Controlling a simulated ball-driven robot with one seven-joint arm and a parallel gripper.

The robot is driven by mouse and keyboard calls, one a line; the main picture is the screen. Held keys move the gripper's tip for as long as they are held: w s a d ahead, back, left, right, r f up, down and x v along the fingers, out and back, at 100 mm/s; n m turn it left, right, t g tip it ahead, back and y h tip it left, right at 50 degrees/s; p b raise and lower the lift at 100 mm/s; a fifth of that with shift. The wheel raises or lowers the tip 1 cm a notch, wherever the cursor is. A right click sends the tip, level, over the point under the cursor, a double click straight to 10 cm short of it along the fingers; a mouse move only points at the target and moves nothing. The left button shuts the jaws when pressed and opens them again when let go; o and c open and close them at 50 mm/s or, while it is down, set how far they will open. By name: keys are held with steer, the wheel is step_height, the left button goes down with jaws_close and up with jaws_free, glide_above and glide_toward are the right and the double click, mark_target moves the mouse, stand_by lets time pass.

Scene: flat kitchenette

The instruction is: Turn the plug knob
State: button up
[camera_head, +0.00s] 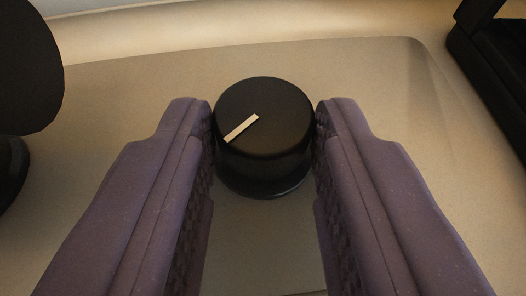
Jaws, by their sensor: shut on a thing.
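The plug knob (270,155) is a round black knob with a short white marker line on its top. It stands on a smooth beige panel. The marker line runs from the middle of the top towards the lower left. My gripper (265,125) has two purple padded fingers, one on each side of the knob. The fingertips press on its left and right sides, so the gripper is shut on it. The top of the knob is in full view; parts of its sides are behind the fingertips.
The beige panel (370,75) around the knob is mostly bare, with a raised rounded edge behind. A dark round object (25,70) stands at the left edge. A black angular object (490,65) is at the top right.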

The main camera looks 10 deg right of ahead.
steer(key=n+y+p, duration=0.1)
steer(key=d+n+y+p, duration=0.1)
steer(key=y, duration=0.1)
steer(key=shift+r+n, duration=0.15)
steer(key=shift+n, duration=0.15)
steer(key=shift+n+y+p, duration=0.8)
steer(key=shift+y+p, duration=0.1)
steer(key=shift+p, duration=0.35)
steer(key=shift+f+y, duration=0.2)
steer(key=shift+y, duration=0.1)
steer(key=o, duration=0.8)
steer(key=shift+c, duration=0.2)
steer(key=p+v, duration=0.2)
steer(key=v, duration=0.5)
steer(key=shift+s+r, duration=0.25)
steer(key=shift+s, duration=0.05)
